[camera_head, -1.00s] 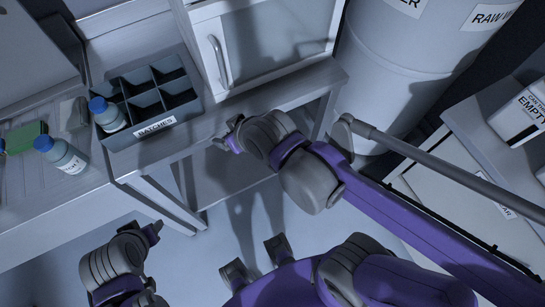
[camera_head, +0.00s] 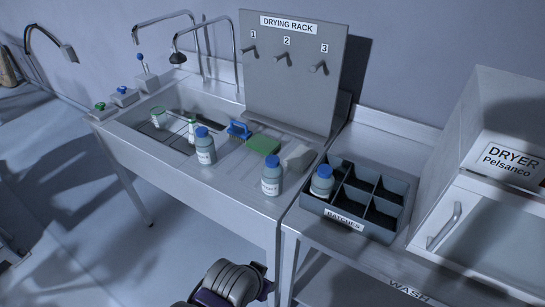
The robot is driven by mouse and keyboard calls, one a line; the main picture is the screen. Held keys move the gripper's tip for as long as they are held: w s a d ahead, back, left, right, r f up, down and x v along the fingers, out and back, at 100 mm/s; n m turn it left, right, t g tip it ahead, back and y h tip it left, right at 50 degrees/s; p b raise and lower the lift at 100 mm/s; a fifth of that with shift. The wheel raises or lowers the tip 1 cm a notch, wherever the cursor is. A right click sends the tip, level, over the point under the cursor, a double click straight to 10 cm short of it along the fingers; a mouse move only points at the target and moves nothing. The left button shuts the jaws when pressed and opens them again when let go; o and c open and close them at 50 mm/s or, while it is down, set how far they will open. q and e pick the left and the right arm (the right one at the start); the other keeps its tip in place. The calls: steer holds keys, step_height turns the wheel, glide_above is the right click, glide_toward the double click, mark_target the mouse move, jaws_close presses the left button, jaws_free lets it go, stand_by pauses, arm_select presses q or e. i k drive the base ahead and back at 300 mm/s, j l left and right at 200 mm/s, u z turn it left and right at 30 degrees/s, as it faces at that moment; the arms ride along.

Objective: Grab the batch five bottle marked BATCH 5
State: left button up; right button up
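Several bottles show, but their label numbers are too small to read, so I cannot tell which is BATCH 5. One blue-capped bottle (camera_head: 271,178) stands upright on the sink counter's front ledge, left of the tray. A third blue-capped bottle (camera_head: 321,184) sits in the left front compartment of the dark BATCHES tray (camera_head: 343,223). My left gripper (camera_head: 266,286) is at the bottom edge, below the counter front and apart from all bottles; its fingers are mostly hidden. My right gripper is out of view.
A blue brush (camera_head: 238,130) and green sponge (camera_head: 263,144) lie behind the bottles. The drying rack panel (camera_head: 292,85) rises behind; the dryer (camera_head: 490,190) blocks the right.

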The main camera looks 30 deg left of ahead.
mark_target(206, 145)
steer(key=u, duration=1.6)
